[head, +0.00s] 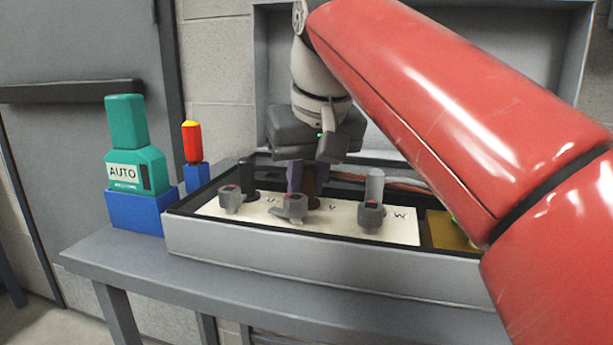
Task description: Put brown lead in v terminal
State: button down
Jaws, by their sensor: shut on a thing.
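My gripper (304,182) points down over the middle of the cream terminal strip (340,226). It is shut on the brown lead (311,188), which shows as a short brown piece beside a finger. The V terminal is the middle one; its lever clamp (291,207) stands in front of the lead, and its letter is partly hidden. The brown lead is upright just behind this clamp. I cannot tell whether its end is inside the terminal or just above it.
A black lead (249,178) stands at the left terminal and a grey lead (375,186) at the right one, marked W. The grey box (320,265) has raised walls. Left are a green tool marked AUTO (127,150) and a red-yellow screwdriver (192,143). My red arm covers the right.

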jog(key=c, duration=1.2)
grip_release()
jog(key=p+v, duration=0.2)
jog(key=v, duration=0.4)
jog(key=shift+s+r, duration=0.1)
jog(key=shift+r, duration=0.2)
jog(key=shift+s+d+r+p, duration=0.1)
jog(key=shift+s+r+p, duration=0.25)
jog(key=shift+r, duration=0.15)
